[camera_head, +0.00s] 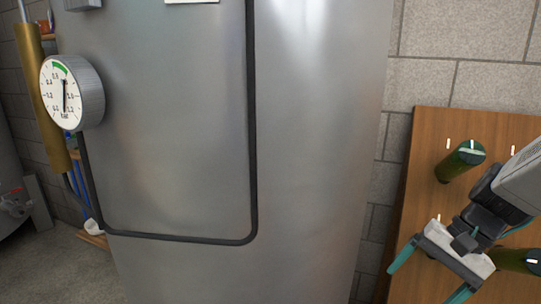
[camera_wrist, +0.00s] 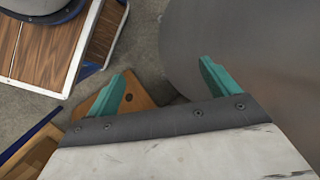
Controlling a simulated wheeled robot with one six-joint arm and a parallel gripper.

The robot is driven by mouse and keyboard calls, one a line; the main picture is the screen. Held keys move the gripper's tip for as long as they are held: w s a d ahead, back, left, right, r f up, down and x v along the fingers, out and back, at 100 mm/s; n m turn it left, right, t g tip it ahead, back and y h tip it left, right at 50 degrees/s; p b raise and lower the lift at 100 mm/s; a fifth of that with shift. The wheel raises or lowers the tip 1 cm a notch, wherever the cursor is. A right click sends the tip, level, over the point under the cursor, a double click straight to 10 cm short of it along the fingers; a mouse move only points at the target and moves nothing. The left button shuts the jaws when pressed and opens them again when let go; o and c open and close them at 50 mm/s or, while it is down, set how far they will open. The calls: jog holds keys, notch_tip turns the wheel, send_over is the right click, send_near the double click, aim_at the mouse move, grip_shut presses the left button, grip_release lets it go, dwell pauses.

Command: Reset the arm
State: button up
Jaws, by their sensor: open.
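My gripper (camera_head: 432,282) is at the lower right in the head view, in front of a wooden board with bottles. Its two teal fingers stand wide apart with nothing between them. In the wrist view my gripper (camera_wrist: 162,82) points down toward the floor, its fingers open and empty. The large steel tank wall (camera_wrist: 245,45) is close to the right finger there.
The steel tank (camera_head: 310,150) with a black pipe and a pressure gauge (camera_head: 66,92) fills the middle. A wooden board (camera_head: 425,165) holds green bottles (camera_head: 460,161) at right. A wooden piece (camera_wrist: 140,97) lies on the floor below my gripper.

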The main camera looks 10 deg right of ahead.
jog(key=s+a+r+n+h, duration=0.5)
jog(key=a+r+n, duration=0.2)
jog(key=a+n, duration=0.1)
jog(key=shift+s+a+r+n, duration=0.25)
jog(key=shift+a+n, duration=0.1)
jog(key=shift+n, duration=0.55)
